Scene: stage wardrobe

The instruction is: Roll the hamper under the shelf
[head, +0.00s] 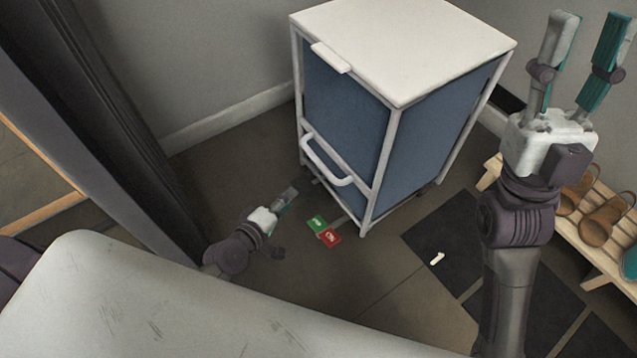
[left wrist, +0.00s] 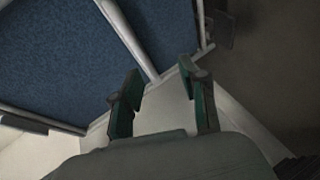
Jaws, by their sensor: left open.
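The hamper (head: 345,110) has blue sides, a white frame, a white lid and a white front handle (head: 325,162). It stands upright on the floor; its lid looks closed. Green (head: 316,224) and red (head: 330,237) tags show low at its front. My left gripper (head: 288,199) is low, left of the tags and below the handle, apart from the handle. In the left wrist view its fingers (left wrist: 163,88) are spread with nothing between them; blue panel and white frame lie beyond. My right gripper (head: 588,22) is raised, open and empty, right of the hamper. I cannot make out the shelf.
A wooden rack (head: 567,222) with brown sandals (head: 603,220) stands at the right. Dark mats (head: 445,240) lie on the floor, with a small pale object (head: 437,258) on one. A dark curtain-like panel (head: 130,110) stands at the left. Some floor is bare left of the hamper.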

